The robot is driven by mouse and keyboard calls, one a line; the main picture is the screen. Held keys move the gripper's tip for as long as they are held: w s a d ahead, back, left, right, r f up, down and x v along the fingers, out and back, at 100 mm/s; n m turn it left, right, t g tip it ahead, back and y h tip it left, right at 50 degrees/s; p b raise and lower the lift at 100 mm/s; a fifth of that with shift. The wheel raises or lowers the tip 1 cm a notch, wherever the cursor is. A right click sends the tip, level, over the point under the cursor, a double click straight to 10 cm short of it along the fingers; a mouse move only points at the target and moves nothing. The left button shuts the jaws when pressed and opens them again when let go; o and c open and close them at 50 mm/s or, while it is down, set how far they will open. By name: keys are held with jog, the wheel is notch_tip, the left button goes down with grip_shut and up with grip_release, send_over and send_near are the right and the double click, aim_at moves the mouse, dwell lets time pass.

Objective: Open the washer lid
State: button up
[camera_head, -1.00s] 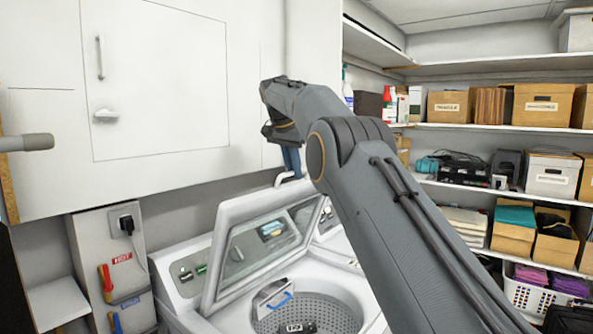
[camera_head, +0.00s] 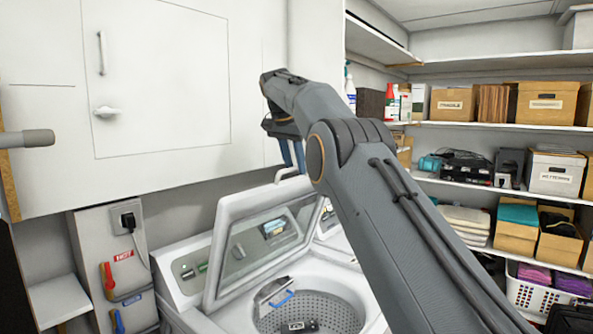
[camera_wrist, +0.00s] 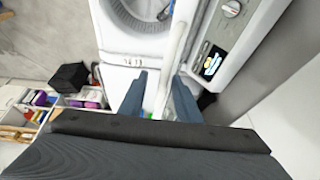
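The washer (camera_head: 185,307) is a white top-loader, and its drum (camera_head: 330,307) shows through the open top. The washer lid (camera_head: 255,197) is a white frame with a clear window, raised and leaning steeply back. My gripper (camera_head: 293,168) is just above the lid's upper right corner. In the wrist view my gripper (camera_wrist: 157,100) has its two dark blue fingers spread apart, with the white lid's edge (camera_wrist: 176,50) running toward the space between them. I cannot tell whether a finger touches the lid. The fingers look empty.
White wall cabinets (camera_head: 160,80) hang close above and left of the washer. The control panel (camera_wrist: 222,40) stands beside the lid. Shelves with boxes (camera_head: 546,104) fill the right side, with a white basket (camera_head: 530,292) low down. A power outlet (camera_head: 127,217) is at the left.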

jog(key=v, duration=0.3)
jog(key=shift+p, duration=0.3)
jog(key=s+a+b, duration=0.7)
jog(key=s+b, duration=0.2)
jog(key=b, duration=0.1)
jog(key=shift+s+b, duration=0.4)
